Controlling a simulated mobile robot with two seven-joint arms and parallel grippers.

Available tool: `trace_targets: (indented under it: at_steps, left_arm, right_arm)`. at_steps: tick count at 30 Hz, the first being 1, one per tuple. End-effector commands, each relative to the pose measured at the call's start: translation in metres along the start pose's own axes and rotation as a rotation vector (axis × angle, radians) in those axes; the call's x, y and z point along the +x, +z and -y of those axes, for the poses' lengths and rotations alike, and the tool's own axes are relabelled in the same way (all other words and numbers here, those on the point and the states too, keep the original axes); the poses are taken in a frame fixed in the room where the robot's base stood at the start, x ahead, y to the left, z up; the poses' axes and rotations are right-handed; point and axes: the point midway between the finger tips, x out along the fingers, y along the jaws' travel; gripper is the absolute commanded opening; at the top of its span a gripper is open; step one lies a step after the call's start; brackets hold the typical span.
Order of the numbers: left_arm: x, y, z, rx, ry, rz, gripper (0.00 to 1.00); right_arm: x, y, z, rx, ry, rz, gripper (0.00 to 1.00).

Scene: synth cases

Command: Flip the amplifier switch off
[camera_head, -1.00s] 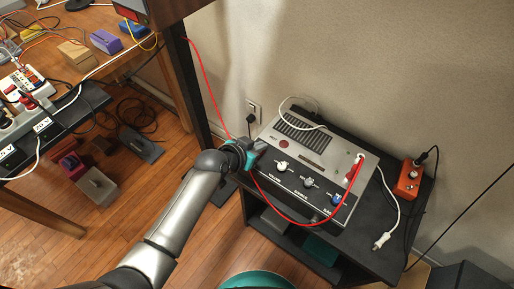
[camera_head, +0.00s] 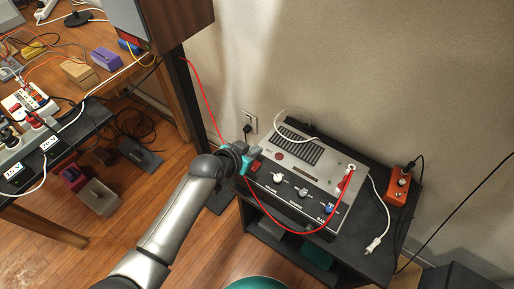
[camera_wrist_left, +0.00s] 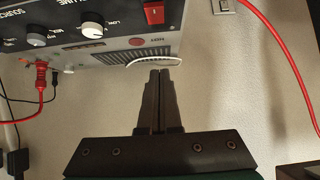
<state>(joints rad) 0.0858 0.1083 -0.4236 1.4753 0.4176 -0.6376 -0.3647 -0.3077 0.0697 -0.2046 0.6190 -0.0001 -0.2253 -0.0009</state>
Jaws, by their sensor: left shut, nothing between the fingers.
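The amplifier (camera_head: 338,163) is a grey box with a dark front panel of knobs, standing on a black shelf unit (camera_head: 352,254). My left gripper (camera_head: 256,152) is at the amplifier's left end, close by the switch. In the left wrist view its fingers (camera_wrist_left: 160,73) are together and empty, apart from the switch. My right gripper is not in view.
A red cable (camera_head: 290,230) loops across the amplifier's front to a jack on its right. An orange pedal box (camera_head: 398,186) and a white plug (camera_head: 373,244) lie to the right. A wall outlet (camera_head: 250,120) is behind. A wooden bench with power strips stands at left.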

Motion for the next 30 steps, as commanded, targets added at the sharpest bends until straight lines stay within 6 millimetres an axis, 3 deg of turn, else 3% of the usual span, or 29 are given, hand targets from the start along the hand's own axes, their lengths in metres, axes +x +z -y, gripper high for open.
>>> trace_targets:
  at_steps: [6,12,18,30]
  left_arm:
    - [-0.042,-0.011,0.0,0.002,-0.001,0.001,0.0]
    - [-0.067,-0.017,0.0,0.001,0.0,0.0,0.0]
    - [-0.078,-0.019,0.0,-0.001,0.0,0.0,0.0]
    - [-0.078,-0.018,0.0,-0.001,0.001,0.0,0.0]
  right_arm:
    - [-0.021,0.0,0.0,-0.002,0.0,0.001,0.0]
    - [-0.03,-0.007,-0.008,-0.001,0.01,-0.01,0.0]
    - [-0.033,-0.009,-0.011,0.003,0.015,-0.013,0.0]
    - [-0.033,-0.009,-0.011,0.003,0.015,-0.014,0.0]
